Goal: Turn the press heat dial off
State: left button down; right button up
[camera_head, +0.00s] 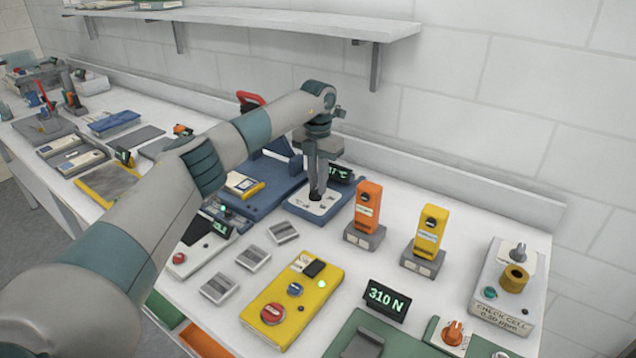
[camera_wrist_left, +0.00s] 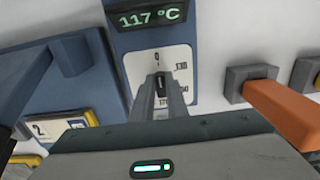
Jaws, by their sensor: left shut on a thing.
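The press heat dial (camera_wrist_left: 160,82) is a small black knob on a white scale plate (camera_wrist_left: 182,62) marked 0 at the top and higher numbers round the right and bottom. The knob stands roughly in line with the 0, though its pointing end is hard to make out. My left gripper (camera_wrist_left: 162,92) is shut on the dial, a finger at each side. In the head view my left gripper (camera_head: 316,193) reaches down onto the plate (camera_head: 329,205) and mostly hides the dial. The press display (camera_wrist_left: 152,16) reads 117 °C. My right gripper is not in view.
An orange block (camera_head: 367,205) and a yellow block (camera_head: 430,228) stand on grey bases right of the dial. A yellow box (camera_head: 291,300) with a red button and a 310 N display (camera_head: 386,299) are nearer. A wall shelf (camera_head: 250,20) hangs above.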

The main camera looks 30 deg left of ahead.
pick_arm(q)
jog(key=shift+r, duration=0.1)
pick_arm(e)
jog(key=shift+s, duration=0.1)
pick_arm(q)
jog(key=c, duration=1.7)
grip_release()
jog(key=shift+c, duration=0.2)
jog(key=shift+r, duration=0.15)
jog(key=shift+r, duration=0.15)
notch_tip(320, 180, up, 7)
jog(key=p, duration=0.4)
jog(key=shift+p, duration=0.35)
jog(key=shift+r+p, duration=1.4)
jog(key=shift+r, duration=0.75)
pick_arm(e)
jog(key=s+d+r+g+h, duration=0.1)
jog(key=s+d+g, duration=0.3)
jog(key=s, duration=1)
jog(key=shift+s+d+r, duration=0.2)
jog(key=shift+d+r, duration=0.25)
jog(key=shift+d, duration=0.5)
